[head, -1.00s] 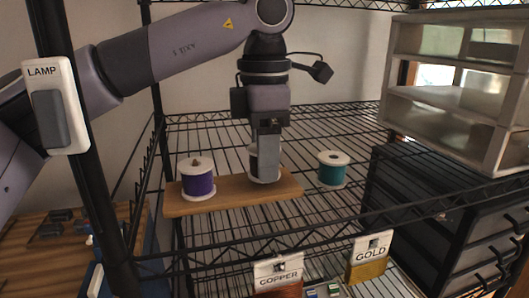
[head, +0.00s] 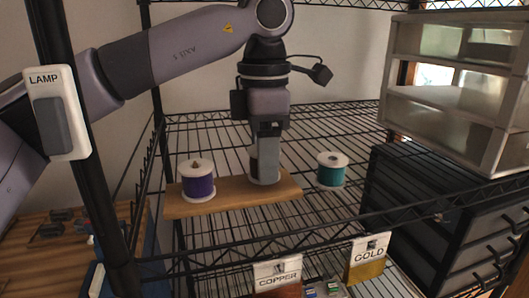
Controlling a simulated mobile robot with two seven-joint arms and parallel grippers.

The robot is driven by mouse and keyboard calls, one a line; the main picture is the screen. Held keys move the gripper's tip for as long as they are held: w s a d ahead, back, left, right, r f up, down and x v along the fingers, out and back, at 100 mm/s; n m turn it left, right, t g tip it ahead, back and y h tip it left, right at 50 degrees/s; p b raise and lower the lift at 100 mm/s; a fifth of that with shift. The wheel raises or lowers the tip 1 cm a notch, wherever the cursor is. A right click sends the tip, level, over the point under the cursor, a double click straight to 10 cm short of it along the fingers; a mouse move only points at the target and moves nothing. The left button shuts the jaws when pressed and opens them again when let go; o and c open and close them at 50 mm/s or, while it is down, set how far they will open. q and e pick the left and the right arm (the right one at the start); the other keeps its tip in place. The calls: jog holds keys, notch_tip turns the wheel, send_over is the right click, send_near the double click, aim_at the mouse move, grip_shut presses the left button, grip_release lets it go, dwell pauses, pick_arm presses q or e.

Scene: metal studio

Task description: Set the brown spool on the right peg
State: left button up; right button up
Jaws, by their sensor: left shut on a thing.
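My left gripper (head: 267,160) points straight down over the right end of the wooden board (head: 230,202). It is shut on a spool (head: 253,174) with white flanges, at the board's right end. The fingers hide most of this spool, so its brown winding and the right peg are hard to make out. The spool looks upright and its lower flange is at or close to the board; I cannot tell whether the peg is inside it. A purple spool (head: 198,185) stands on the left peg, whose tip shows in its top hole. My right gripper is not in view.
A teal spool (head: 331,171) stands on the black wire shelf (head: 320,222), just right of the board. White drawers (head: 450,105) and dark drawers (head: 430,215) fill the right side. A dark post with a LAMP switch (head: 56,115) stands at left. The shelf behind is clear.

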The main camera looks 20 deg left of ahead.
pick_arm(q)
jog(key=shift+f+b, duration=0.45)
jog(key=shift+f, duration=0.15)
dwell(0.3)
jog(key=o, duration=0.7)
jog(key=shift+o, duration=0.2)
